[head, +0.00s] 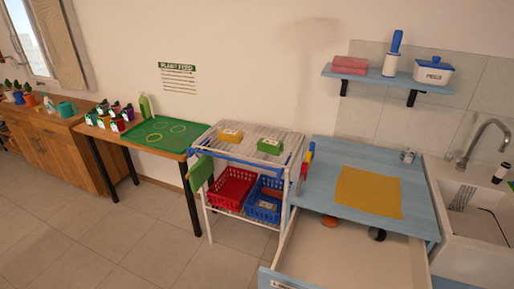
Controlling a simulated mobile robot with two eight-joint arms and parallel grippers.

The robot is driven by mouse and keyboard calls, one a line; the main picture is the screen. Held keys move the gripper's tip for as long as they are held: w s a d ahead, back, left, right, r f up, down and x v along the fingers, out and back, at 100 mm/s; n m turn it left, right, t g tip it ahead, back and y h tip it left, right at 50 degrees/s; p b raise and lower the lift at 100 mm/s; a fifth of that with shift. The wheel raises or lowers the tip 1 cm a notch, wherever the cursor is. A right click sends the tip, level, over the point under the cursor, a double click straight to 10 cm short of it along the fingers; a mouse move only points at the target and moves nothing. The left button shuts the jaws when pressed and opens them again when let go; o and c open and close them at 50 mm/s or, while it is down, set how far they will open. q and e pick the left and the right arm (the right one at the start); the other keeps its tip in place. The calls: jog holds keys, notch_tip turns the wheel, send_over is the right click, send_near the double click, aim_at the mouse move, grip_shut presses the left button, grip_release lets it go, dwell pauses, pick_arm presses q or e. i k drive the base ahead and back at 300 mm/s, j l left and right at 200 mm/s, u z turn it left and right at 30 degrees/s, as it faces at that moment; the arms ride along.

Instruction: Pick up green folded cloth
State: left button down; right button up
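A small green block-like item (270,146) with a light patch lies on the top wire shelf of a white rack (247,158), right of a similar yellow item (231,136). A green cloth-like piece (200,173) hangs at the rack's left side. Which of the two green things is the folded cloth I cannot tell for certain. Neither of my grippers shows in the head view, and nothing green is being held in view.
Red (232,188) and blue (265,201) baskets fill the lower shelf. A blue counter (345,157) carries a yellow mat (368,191). An open drawer (345,258) juts out below it. A sink (470,215) is right, a wooden table (150,151) left. Tiled floor at left is clear.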

aim_at(268, 146)
jog(key=i+j+z, duration=0.15)
jog(key=i+j, duration=1.5)
jog(key=i, duration=0.6)
